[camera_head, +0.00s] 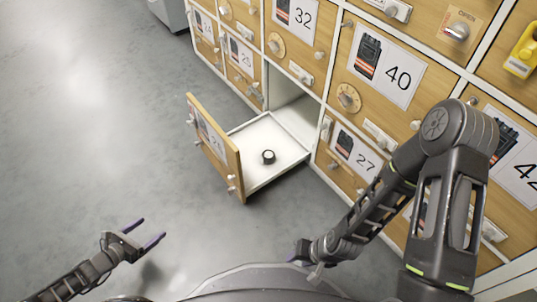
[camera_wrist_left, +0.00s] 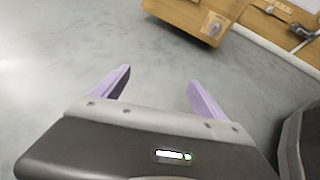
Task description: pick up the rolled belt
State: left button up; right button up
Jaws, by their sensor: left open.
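The rolled belt (camera_head: 268,157) is a small, dark, round coil lying on the white floor of a pulled-out drawer (camera_head: 248,181). My left gripper (camera_head: 152,229) is open and empty over the grey floor, to the left of and nearer than the drawer, well apart from the belt. In the left wrist view my left gripper (camera_wrist_left: 159,76) shows two spread purple fingers with only floor between them. My right gripper (camera_head: 299,257) is low in the head view, nearer than the drawer; its fingers are too small and overlapped to tell their opening.
The drawer's wooden front panel (camera_head: 214,148) stands upright on its left side, between my left gripper and the belt. A wall of numbered wooden lockers (camera_head: 384,68) with knobs and dials rises behind. The grey floor (camera_head: 90,130) at left is clear.

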dwell(0.5)
pick_arm(q)
jog(key=s+d+m+g+h, duration=0.2)
jog(key=d+m+g, duration=0.85)
jog(key=d, duration=1.55)
jog(key=s+d+r+m+y, duration=0.2)
jog(key=s+d+r+m, duration=0.1)
jog(key=m, duration=0.6)
jog(key=s+d+r+m+t+y, duration=0.1)
jog(key=s+d+r+m+y, duration=0.1)
jog(key=s+m, duration=0.4)
notch_tip(320, 180, up, 2)
jog(key=d+m, duration=0.1)
jog(key=m, duration=0.1)
jog(key=shift+s+r+m, duration=0.2)
jog(key=shift+s+m, duration=0.05)
jog(key=shift+m, duration=0.1)
jog(key=shift+t, duration=0.25)
jog(key=shift+c, duration=0.5)
